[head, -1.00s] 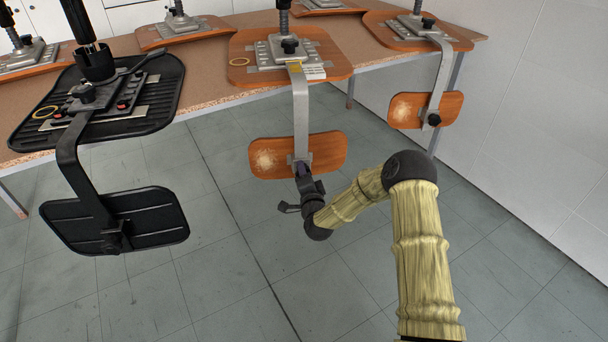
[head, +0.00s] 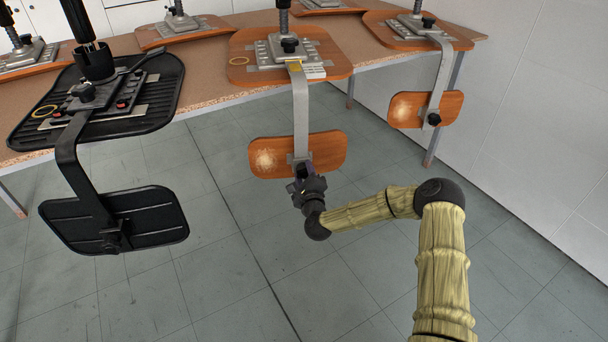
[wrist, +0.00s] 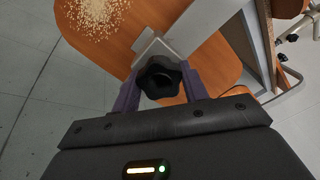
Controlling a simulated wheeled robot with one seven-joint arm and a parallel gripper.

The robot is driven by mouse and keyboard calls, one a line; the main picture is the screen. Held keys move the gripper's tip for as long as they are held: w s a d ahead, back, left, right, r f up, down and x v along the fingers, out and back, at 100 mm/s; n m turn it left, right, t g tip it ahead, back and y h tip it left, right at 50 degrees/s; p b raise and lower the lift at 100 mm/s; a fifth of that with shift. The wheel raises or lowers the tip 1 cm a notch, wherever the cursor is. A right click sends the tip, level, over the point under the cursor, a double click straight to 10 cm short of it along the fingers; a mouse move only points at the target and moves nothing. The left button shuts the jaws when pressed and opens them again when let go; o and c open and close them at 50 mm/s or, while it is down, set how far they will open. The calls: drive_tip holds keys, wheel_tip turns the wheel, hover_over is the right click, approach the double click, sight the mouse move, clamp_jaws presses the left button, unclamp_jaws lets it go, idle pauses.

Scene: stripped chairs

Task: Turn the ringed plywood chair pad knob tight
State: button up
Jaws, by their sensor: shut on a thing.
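My gripper (head: 302,172) is at the lower middle of this pad. In the wrist view the black lobed knob (wrist: 160,78) sits between the two purple fingers of my gripper (wrist: 160,88), which is shut on it. The head view mostly hides the knob behind my gripper.
Another plywood chair with a pad (head: 443,108) is to the right. The bench (head: 210,96) carries more upturned seats. The grey floor (head: 225,290) in front is clear.

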drive_tip(key=shift+m, duration=1.3)
drive_tip(key=o, duration=1)
drive_tip(key=p+v, duration=0.4)
drive_tip(key=v, duration=1.3)
drive_tip(key=shift+s, duration=0.2)
